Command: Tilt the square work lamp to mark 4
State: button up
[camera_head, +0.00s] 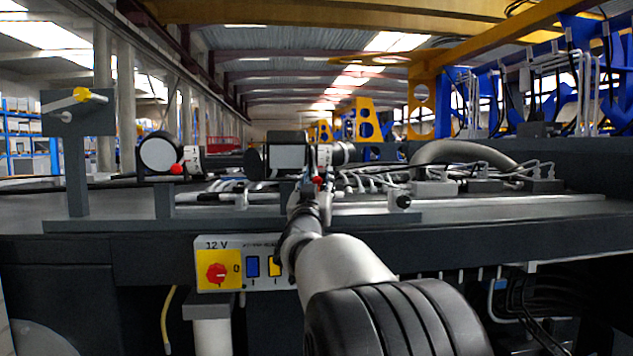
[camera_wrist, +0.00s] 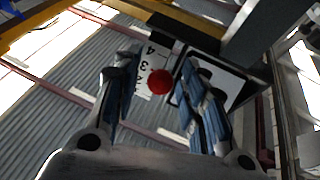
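The square work lamp (camera_head: 286,153) stands on the chassis deck in the head view, a dark box with a pale face. Its white scale plate (camera_head: 324,156) and red knob (camera_head: 318,180) are on its right side. In the wrist view the red knob (camera_wrist: 160,82) lies beside the scale (camera_wrist: 147,66), where 4 and 3 can be read; the exact setting is unclear. My gripper (camera_head: 308,192) is at the knob. In the wrist view my gripper's fingers (camera_wrist: 160,64) are apart, one each side of the knob, with visible gaps. The right finger partly hides the lamp face (camera_wrist: 228,84).
A round lamp (camera_head: 160,153) with its own red knob stands left. Farther left is a post-mounted plate with a yellow-tipped lever (camera_head: 80,96). A 12 V panel (camera_head: 218,264) with a red rotary switch is below the deck edge. Cables and hoses (camera_head: 460,153) crowd the right.

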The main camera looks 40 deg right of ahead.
grip_shut()
dwell(0.5)
